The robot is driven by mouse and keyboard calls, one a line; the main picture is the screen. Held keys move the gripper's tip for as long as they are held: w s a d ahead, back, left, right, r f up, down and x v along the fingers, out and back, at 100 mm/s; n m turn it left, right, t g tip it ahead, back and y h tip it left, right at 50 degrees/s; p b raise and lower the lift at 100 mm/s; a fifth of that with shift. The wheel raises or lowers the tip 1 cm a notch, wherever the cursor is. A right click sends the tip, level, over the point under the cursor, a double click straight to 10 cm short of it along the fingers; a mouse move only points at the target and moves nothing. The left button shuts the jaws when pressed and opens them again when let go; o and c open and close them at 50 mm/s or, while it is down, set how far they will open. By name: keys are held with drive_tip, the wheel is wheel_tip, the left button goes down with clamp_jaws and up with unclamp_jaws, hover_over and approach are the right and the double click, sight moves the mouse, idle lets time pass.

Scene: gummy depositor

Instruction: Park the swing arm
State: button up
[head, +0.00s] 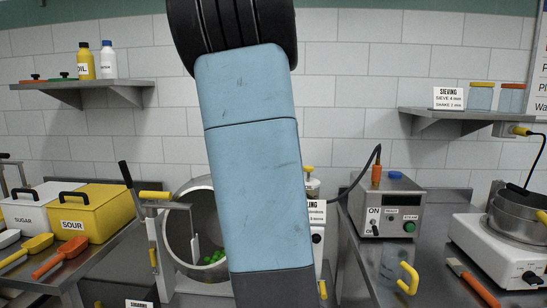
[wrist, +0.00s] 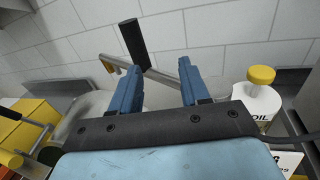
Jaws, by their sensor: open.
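The swing arm looks to be the metal bar (head: 172,206) with a black upright handle (head: 125,174) and a yellow piece on top, left of the arm link in the head view. In the wrist view the bar (wrist: 157,76) runs behind my fingertips, with its black handle (wrist: 132,40) standing up and a yellow end at left. My gripper (wrist: 158,75) is open, its two blue fingers apart, with the bar crossing the gap beyond them. I cannot tell whether they touch it. In the head view my arm hides my gripper.
A steel drum (head: 175,230) with green gummies stands behind my arm. A white bottle with a yellow cap (wrist: 261,76) is close on the right in the wrist view. Yellow SOUR bin (head: 88,212) is at left; control box (head: 385,207) and jug (head: 396,268) at right.

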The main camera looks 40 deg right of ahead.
drive_tip(key=shift+r+v, duration=0.2)
drive_tip(key=shift+v, duration=0.55)
drive_tip(key=shift+r+v, duration=0.15)
drive_tip(key=shift+v, duration=0.65)
drive_tip(key=shift+r+v, duration=0.2)
drive_tip(key=shift+v, duration=0.55)
drive_tip(key=shift+s+d, duration=0.1)
drive_tip(key=shift+d, duration=0.05)
